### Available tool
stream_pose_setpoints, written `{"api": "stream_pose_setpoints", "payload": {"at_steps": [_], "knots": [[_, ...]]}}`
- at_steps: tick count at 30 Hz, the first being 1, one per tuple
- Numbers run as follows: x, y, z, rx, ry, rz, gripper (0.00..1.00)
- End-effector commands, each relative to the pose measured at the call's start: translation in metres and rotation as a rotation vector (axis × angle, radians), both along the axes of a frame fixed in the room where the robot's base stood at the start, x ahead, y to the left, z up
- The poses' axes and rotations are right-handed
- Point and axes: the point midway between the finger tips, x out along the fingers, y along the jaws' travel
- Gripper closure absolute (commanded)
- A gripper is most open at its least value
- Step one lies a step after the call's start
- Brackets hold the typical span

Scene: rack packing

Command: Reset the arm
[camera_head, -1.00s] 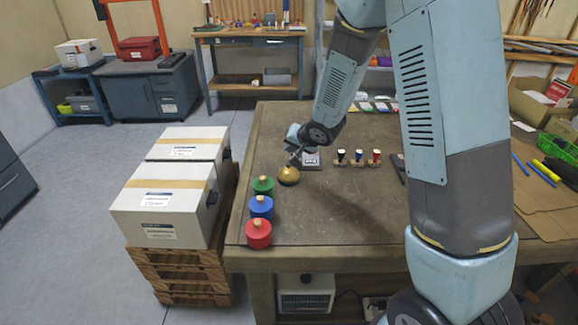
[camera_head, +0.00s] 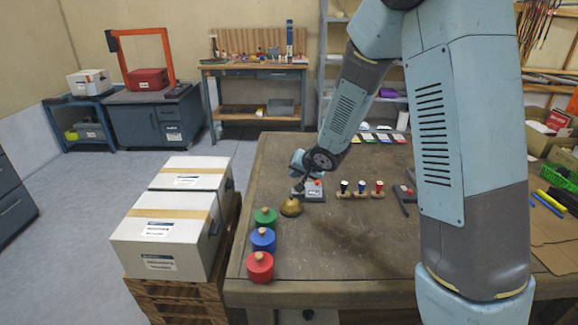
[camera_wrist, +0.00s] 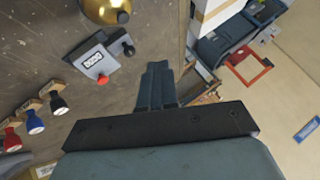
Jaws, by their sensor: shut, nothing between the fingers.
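My gripper (camera_wrist: 157,82) is shut and empty; in the wrist view its fingers are together over the workbench edge. In the head view my gripper (camera_head: 298,186) is small and hangs just above the workbench (camera_head: 345,240), close to a brass dome-shaped thing (camera_head: 291,208) and a grey box with a red button (camera_head: 312,190). The brass thing also shows at the top of the wrist view (camera_wrist: 108,8), and the grey box with its red button lies below it (camera_wrist: 95,62). The fingertips are too small to make out in the head view.
Three small stamps (camera_head: 361,190) stand right of the grey box. White boxes (camera_head: 165,232) sit on a pallet left of the bench. The bench's middle is clear.

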Motion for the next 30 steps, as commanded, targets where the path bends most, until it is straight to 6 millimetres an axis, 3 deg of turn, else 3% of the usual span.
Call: {"api": "stream_pose_setpoints", "payload": {"at_steps": [8, 14, 21, 30], "knots": [[-0.014, -0.059, 0.068, -0.144, -0.060, -0.071, 1.00], [-0.042, -0.103, 0.114, -0.256, -0.066, -0.114, 1.00], [-0.091, -0.148, 0.160, -0.365, -0.038, -0.142, 1.00], [-0.170, -0.186, 0.201, -0.455, 0.030, -0.127, 1.00]]}}
